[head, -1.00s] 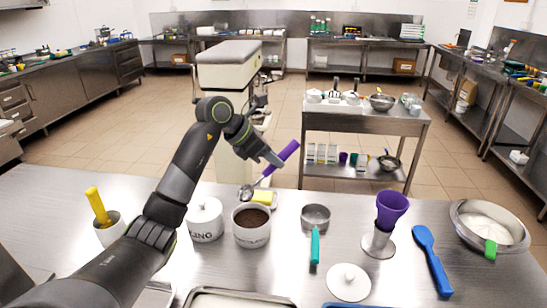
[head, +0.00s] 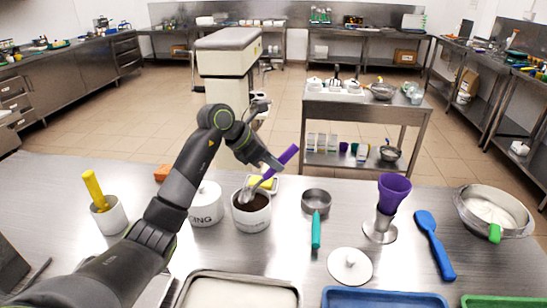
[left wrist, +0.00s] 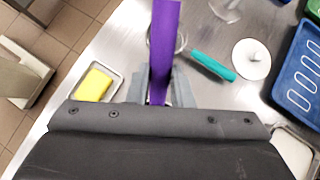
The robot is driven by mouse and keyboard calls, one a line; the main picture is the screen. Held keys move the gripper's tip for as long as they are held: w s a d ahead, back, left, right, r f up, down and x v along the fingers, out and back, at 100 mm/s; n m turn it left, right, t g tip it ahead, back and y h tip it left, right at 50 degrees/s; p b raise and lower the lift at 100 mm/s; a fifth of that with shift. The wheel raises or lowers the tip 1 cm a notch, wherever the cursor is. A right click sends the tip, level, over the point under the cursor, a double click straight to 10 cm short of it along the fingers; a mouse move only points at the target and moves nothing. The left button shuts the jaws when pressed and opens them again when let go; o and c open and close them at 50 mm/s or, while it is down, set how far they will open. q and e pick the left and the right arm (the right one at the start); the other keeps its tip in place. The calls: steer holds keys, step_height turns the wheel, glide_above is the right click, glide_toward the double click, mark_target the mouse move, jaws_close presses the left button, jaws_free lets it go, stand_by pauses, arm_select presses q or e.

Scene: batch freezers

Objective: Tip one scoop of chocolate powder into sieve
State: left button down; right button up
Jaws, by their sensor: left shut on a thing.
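My left gripper (head: 273,163) is shut on the purple handle of a scoop (head: 288,155). The handle also shows between the fingers in the left wrist view (left wrist: 164,45). The scoop's metal head is tilted down into the mouth of an open white canister (head: 251,220) holding dark brown powder; how deep it sits is hard to tell. A small round metal pan or sieve with a teal handle (head: 316,228) lies right of the canister. A wide metal sieve or bowl with a green handle (head: 495,233) holds white powder at the far right. My right gripper is not in view.
A lidded white canister (head: 206,212) stands just left of the open one. A white lid (head: 350,267), a purple funnel (head: 394,190) and a blue spatula (head: 436,247) lie or stand to the right. A yellow block (left wrist: 94,84) sits on a small tray behind the canister.

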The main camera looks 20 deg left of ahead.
mark_target(268, 170)
arm_select(q)
step_height(268, 170, down, 2)
steer(key=shift+s+a+f+b, duration=0.1)
steer(key=shift+b, duration=0.3)
steer(key=shift+s+a+p, duration=0.7)
steer(key=shift+s+a, duration=0.25)
steer(key=shift+a, duration=0.05)
steer(key=shift+w+d+f+g+y+b, duration=0.6)
steer(key=shift+w+d+f+g+y, duration=0.3)
steer(key=shift+d+f+y, duration=0.15)
steer(key=shift+a+r+p, duration=0.1)
steer(key=shift+r+p, duration=0.6)
steer(key=shift+r, duration=0.7)
steer(key=shift+w+d+r+p, duration=0.15)
steer(key=shift+r+p, duration=0.15)
steer(key=shift+r, duration=0.25)
steer(key=shift+w+d+r+p, duration=0.15)
steer(key=shift+r+p, duration=0.1)
steer(key=shift+r, duration=0.3)
steer(key=shift+w+d+r+g+y+p, duration=0.1)
steer(key=shift+w+d+g+y+p, duration=0.1)
steer(key=shift+w+d+g+y, duration=0.25)
steer(key=shift+w+d+r+g+y+p, duration=0.15)
steer(key=shift+d+g+y, duration=0.1)
steer(key=shift+g+y, duration=0.3)
steer(key=shift+w+d+f+p, duration=0.1)
steer(key=shift+p, duration=0.6)
steer(key=shift+g+y+p, duration=0.3)
steer(key=shift+y+p, duration=0.05)
steer(key=shift+p, duration=0.15)
